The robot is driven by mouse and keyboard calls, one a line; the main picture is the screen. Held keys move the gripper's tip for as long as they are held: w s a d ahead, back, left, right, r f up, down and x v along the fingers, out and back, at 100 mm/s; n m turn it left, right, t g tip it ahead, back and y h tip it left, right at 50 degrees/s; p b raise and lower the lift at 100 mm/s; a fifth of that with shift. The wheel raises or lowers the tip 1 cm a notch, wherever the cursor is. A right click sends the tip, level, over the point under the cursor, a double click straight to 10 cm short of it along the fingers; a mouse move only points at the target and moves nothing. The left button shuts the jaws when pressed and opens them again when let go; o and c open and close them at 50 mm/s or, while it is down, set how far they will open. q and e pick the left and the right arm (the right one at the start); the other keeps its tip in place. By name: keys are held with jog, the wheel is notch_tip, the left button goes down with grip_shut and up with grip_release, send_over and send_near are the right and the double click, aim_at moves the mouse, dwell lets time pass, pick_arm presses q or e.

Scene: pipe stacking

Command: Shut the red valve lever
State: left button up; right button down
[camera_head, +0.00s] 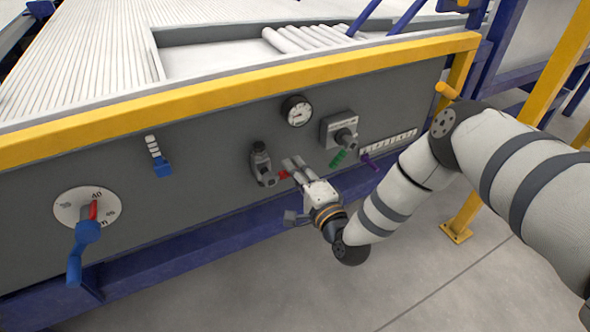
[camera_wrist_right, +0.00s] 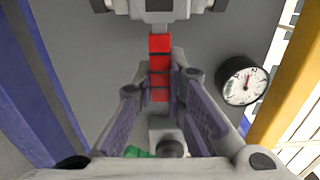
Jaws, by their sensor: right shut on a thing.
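The red valve lever (camera_head: 283,174) sticks out to the right from the grey valve body (camera_head: 263,163) on the dark panel. In the right wrist view the red lever (camera_wrist_right: 160,44) runs down from the valve body (camera_wrist_right: 160,8) in between my fingers. My right gripper (camera_head: 291,165) is shut on the lever; its fingertips (camera_wrist_right: 160,62) sit on both sides of it and hide part of it in the head view. My left gripper is not in view.
A round gauge (camera_head: 297,111) is above the lever. A grey box (camera_head: 339,129) with a green handle (camera_head: 338,158) and a purple lever (camera_head: 370,161) are to the right. A dial (camera_head: 72,209) with a blue handle (camera_head: 88,232) is far left. A yellow rail (camera_head: 220,95) runs above.

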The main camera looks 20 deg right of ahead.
jog(key=shift+s+a+f, duration=0.1)
jog(key=shift+f, duration=0.05)
jog(key=c, duration=1.6)
grip_release()
jog(key=s, duration=1.2)
jog(key=shift+d, duration=0.25)
